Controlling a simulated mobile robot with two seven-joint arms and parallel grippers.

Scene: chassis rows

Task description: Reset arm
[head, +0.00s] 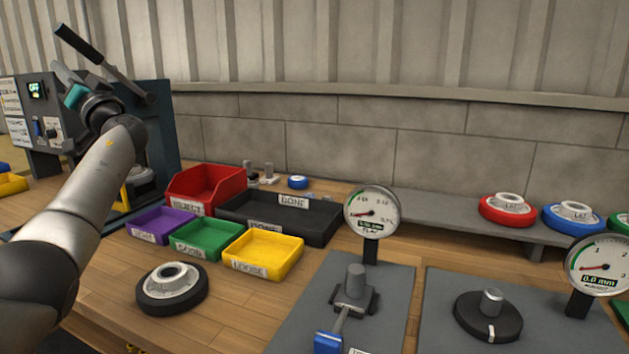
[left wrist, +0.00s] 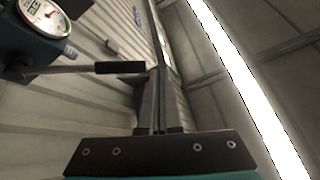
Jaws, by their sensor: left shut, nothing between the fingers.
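My left arm comes in from the left in the head view, and its gripper (head: 62,70) is raised in front of the press machine (head: 160,130). The gripper has a teal body and points up and away. In the left wrist view its two fingers (left wrist: 158,95) are together with nothing between them. The machine's lever with a black handle (head: 78,44) rises behind the gripper. A lever with a black grip (left wrist: 120,67) also shows beside the fingers in the left wrist view; I cannot tell whether they touch. My right gripper is not in view.
Red (head: 203,187), black (head: 278,222), purple (head: 155,224), green (head: 203,240) and yellow (head: 262,255) bins stand mid-bench. A black-rimmed wheel (head: 172,288) lies in front. Dial gauge stations (head: 371,213) (head: 597,266) stand right. A back shelf (head: 440,211) holds coloured wheels.

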